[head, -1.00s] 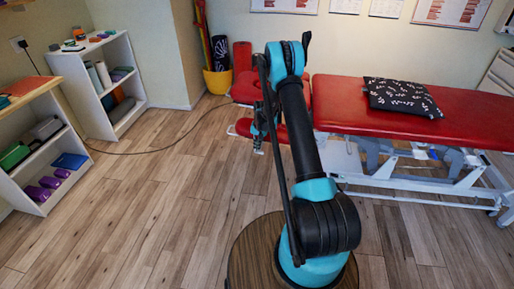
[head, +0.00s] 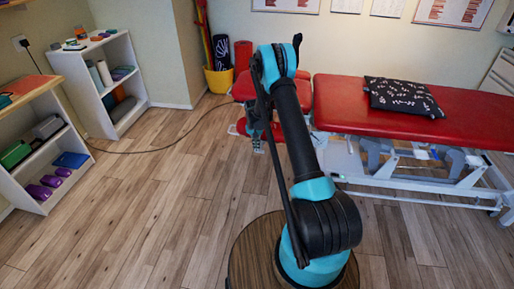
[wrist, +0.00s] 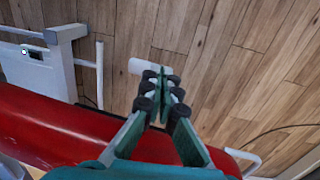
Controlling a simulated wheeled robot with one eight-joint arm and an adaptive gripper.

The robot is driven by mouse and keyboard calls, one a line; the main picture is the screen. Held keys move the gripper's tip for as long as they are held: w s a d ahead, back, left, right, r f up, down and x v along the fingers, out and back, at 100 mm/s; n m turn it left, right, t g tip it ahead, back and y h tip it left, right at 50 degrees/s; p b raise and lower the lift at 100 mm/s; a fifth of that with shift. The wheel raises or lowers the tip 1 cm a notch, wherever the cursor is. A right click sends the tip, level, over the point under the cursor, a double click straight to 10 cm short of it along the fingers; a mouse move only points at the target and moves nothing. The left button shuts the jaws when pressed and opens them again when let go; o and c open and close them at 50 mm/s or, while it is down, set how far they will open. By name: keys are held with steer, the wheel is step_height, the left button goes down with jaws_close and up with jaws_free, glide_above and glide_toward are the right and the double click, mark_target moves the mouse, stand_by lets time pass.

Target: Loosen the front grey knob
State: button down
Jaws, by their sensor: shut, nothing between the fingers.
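My gripper (head: 258,147) is beside the left end of the red treatment table (head: 460,101) in the head view. In the wrist view my gripper (wrist: 165,78) has its fingers together, with nothing between them. A pale grey rounded bar end (wrist: 143,66) shows just beyond the fingertips and is partly hidden by them. I cannot tell whether it is the front grey knob or whether the fingers touch it. A red padded section (wrist: 50,122) lies below and left of the fingers. In the head view the knob cannot be made out, and my arm covers part of that end.
A white metal frame (wrist: 65,33) stands at upper left in the wrist view. A patterned black pillow (head: 402,96) lies on the table. A yellow bucket (head: 218,79) stands at the wall, shelves (head: 103,62) at left. A cable crosses the otherwise clear wooden floor.

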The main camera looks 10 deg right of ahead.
steer(key=shift+a+h, duration=0.25)
steer(key=shift+h, duration=0.35)
steer(key=shift+w+a+f, duration=0.25)
steer(key=shift+a+f, duration=0.3)
steer(key=shift+f, duration=0.1)
stand_by(0.5)
steer(key=shift+w+a+f, duration=0.1)
steer(key=shift+a+f, duration=0.2)
steer(key=shift+f, duration=0.45)
stand_by(0.3)
stand_by(1.4)
